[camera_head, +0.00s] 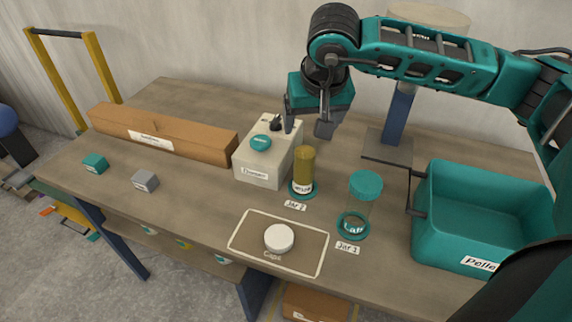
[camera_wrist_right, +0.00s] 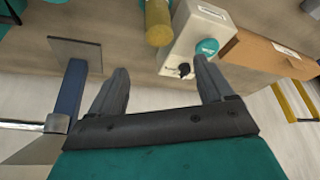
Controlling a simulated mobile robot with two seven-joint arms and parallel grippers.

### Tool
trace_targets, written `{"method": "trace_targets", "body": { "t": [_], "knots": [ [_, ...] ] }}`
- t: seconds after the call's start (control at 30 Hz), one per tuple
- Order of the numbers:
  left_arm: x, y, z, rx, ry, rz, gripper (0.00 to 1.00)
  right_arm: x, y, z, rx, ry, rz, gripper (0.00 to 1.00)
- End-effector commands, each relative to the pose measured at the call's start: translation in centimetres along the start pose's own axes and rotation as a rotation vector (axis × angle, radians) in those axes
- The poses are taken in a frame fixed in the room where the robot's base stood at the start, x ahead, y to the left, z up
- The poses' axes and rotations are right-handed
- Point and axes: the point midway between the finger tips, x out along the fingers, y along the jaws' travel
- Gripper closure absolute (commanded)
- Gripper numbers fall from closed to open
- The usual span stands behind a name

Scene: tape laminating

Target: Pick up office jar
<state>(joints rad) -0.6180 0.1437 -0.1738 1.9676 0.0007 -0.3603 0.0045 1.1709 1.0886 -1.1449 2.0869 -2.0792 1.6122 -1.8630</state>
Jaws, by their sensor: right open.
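A gold-coloured cylindrical jar (camera_head: 304,165) with a small white label stands upright in a teal ring at the "Jar 2" tag; the label is too small to read surely. A clear jar (camera_head: 364,205) with a teal lid stands in another ring at the "Jar 1" tag. Which one is the office jar I cannot tell. My right gripper (camera_head: 308,124) is open and empty, above and behind the gold jar. In the right wrist view the gold jar (camera_wrist_right: 158,23) lies beyond the open fingertips (camera_wrist_right: 161,63), apart from them. My left gripper is not in view.
A white dispenser box (camera_head: 262,172) with a teal button stands left of the gold jar. A long brown box (camera_head: 185,143) lies behind left. A white cap (camera_head: 279,238) lies on the caps mat (camera_head: 246,231). A teal pellet bin (camera_head: 445,240) stands right. Two small cubes sit left.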

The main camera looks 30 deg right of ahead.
Motion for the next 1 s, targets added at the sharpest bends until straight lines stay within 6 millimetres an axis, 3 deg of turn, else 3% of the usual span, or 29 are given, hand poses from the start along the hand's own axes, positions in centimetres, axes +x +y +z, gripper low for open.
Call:
{"method": "trace_targets", "body": {
  "t": [0.3, 0.57, 0.8, 1.0],
  "knots": [
    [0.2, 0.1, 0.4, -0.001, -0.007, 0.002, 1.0, 5.7, 0.0, 0.1, 0.001, -0.004, 0.003, 0.19],
    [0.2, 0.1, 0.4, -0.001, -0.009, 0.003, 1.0, 7.8, -0.1, 0.1, 0.0, -0.003, -0.001, 0.19],
    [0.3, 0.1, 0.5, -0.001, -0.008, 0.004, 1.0, 11.4, -0.1, 0.2, 0.002, -0.005, 0.0, 0.19],
    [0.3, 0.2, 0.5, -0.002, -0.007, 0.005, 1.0, 12.5, -0.1, 0.1, 0.001, -0.002, -0.001, 0.19]
  ]
}}
